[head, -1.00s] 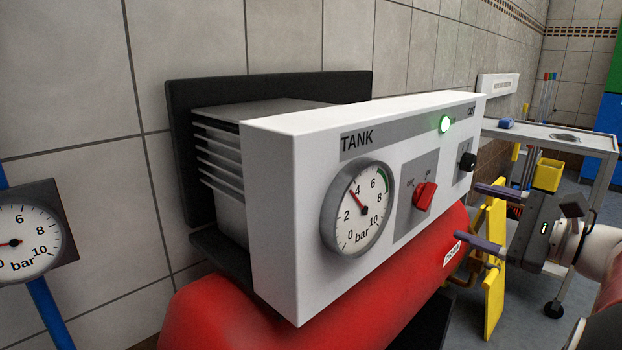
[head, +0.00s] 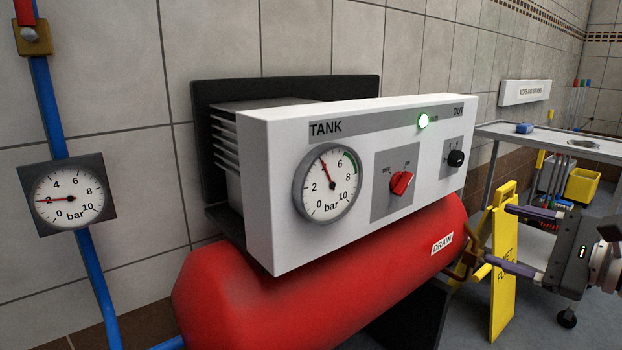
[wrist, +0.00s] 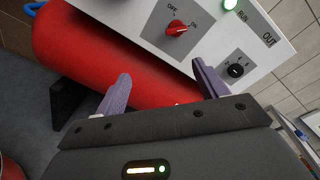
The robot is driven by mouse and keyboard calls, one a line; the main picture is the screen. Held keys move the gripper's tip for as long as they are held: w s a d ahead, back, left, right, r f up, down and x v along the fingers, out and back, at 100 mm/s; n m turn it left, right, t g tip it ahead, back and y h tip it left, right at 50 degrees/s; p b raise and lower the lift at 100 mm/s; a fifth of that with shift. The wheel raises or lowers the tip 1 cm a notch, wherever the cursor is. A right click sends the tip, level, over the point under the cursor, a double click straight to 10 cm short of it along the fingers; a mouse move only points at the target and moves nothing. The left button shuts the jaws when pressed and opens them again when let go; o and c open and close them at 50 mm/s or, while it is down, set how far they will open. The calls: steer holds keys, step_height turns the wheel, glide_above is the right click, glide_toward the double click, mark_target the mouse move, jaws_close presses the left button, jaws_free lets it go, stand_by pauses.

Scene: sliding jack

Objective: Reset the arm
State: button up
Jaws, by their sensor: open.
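My gripper (head: 512,240) is at the right of the head view, its two purple-tipped fingers spread apart with nothing between them. It is to the right of the compressor's white control panel (head: 285,215) and apart from it. In the wrist view my gripper (wrist: 162,88) points at the panel and the red tank, with the red switch (wrist: 177,28) and the black knob (wrist: 236,70) beyond its fingers. In the head view the red switch (head: 402,183) is turned towards its right-hand mark, and the green lamp (head: 423,121) is lit.
A red tank (head: 225,295) lies under the panel. A yellow wet-floor sign (head: 503,290) stands close behind my gripper. A wall gauge (head: 68,194) on a blue pipe is at left. A metal table (head: 560,140) and yellow bucket (head: 582,185) stand at back right.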

steer(key=s+a+f+n+g+h, duration=0.1)
steer(key=s+a+f+n+g, duration=0.3)
steer(key=a, duration=0.3)
steer(key=s+a+f+n+g+h, duration=0.2)
steer(key=a+f+n+g, duration=0.1)
steer(key=a+f, duration=0.35)
steer(key=s+a+f+n+h, duration=0.2)
steer(key=s+f+n+h, duration=0.5)
steer(key=n, duration=0.4)
steer(key=shift+s+a+n+h, duration=0.25)
steer(key=shift+s+n+h, duration=0.15)
steer(key=shift+s+h, duration=0.2)
